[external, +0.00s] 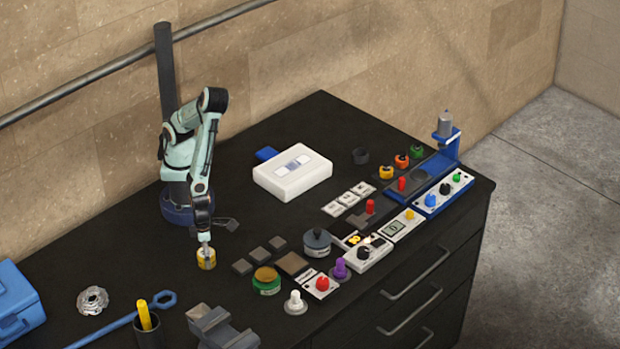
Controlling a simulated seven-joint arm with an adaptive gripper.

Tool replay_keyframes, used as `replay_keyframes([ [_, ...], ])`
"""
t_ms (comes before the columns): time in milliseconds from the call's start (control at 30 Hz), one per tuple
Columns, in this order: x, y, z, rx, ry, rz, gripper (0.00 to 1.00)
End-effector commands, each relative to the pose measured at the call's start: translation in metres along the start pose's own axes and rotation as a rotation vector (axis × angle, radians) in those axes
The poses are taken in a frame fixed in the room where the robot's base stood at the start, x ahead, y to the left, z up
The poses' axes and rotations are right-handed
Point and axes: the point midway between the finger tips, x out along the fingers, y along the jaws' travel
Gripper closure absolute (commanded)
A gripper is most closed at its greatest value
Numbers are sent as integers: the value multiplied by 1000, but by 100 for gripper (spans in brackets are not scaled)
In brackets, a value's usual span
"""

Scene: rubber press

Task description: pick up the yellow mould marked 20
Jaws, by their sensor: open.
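A small yellow round piece (206,260), likely the mould, stands on the black bench in front of my arm. Any number on it is too small to read. My gripper (205,240) points down right above it, with its tip at or just over the top of the piece. The jaws are open. I cannot tell whether the fingers touch the mould or reach around it.
Dark square plates (260,255) and a green-based round piece (266,280) lie to the right. A white box (292,172) sits behind.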

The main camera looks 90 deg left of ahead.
Motion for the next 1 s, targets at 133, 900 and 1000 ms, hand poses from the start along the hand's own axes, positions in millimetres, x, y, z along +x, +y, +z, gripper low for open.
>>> replay_keyframes([
  [133,0,0,0,-1,0,0,27],
  [900,-24,-1,1,-1,-1,-5,86],
  [1000,-44,-2,1,-3,-3,-8,86],
])
